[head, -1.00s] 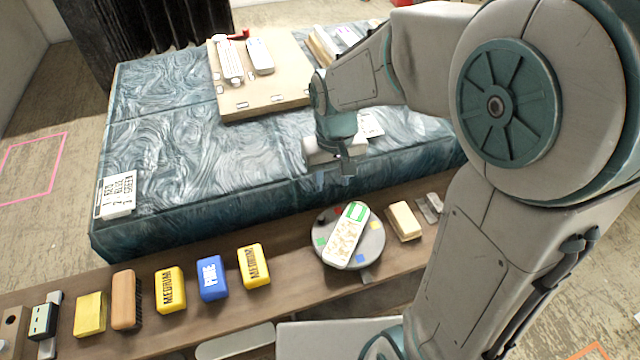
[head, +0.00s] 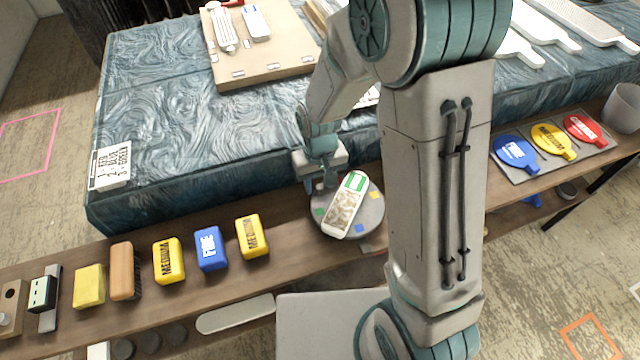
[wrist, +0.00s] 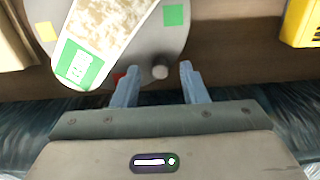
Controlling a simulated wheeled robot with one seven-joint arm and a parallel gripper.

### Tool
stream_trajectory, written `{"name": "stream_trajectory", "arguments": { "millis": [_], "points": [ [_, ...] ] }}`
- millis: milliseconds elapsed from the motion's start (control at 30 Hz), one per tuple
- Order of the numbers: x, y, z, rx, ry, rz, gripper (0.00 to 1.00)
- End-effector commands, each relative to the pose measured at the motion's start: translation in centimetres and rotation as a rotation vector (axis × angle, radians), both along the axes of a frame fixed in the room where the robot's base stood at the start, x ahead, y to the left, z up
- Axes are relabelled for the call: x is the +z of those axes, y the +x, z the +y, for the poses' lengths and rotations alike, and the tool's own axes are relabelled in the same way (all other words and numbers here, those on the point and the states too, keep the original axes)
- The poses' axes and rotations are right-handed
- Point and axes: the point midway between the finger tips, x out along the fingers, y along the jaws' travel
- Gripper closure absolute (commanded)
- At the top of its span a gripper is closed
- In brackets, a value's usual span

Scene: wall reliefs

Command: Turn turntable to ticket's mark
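The turntable (head: 374,217) is a grey disc on the wooden shelf, with small coloured marks near its rim. Its green mark (wrist: 173,15), yellow mark (wrist: 46,31) and partly covered red mark (wrist: 120,77) show in the wrist view; a blue mark (head: 359,228) shows in the head view. A white tablet (head: 345,208) with a tan relief and a green end label lies across the disc. A short round peg (wrist: 160,72) stands at the rim. My gripper (wrist: 158,70) is open, its fingers either side of the peg with visible gaps. A card (head: 111,166) lists red, blue, green.
Yellow and blue blocks (head: 211,249) and a brush (head: 124,271) stand left along the shelf. The marbled blue bench (head: 200,130) lies behind, holding a board (head: 265,72). Coloured paddles (head: 516,152) and a grey cup (head: 622,108) are right.

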Motion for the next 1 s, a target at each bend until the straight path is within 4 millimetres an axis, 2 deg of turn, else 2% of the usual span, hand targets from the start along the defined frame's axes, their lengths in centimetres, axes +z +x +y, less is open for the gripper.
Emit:
{"name": "stream_trajectory", "arguments": {
  "millis": [133,400,433,500,567,1000],
  "points": [
    [-0.89,-0.02,0.00,0.000,0.000,0.000,0.61],
    [-0.96,-0.01,0.00,0.000,0.000,0.000,0.61],
    [-0.96,-0.01,0.01,0.000,0.000,0.000,0.66],
    [-0.96,-0.01,0.01,0.000,0.000,0.000,0.86],
    [-0.95,-0.01,0.00,0.000,0.000,0.000,1.00],
    [-0.93,0.49,0.62,0.045,0.000,0.000,1.00]
  ]
}}
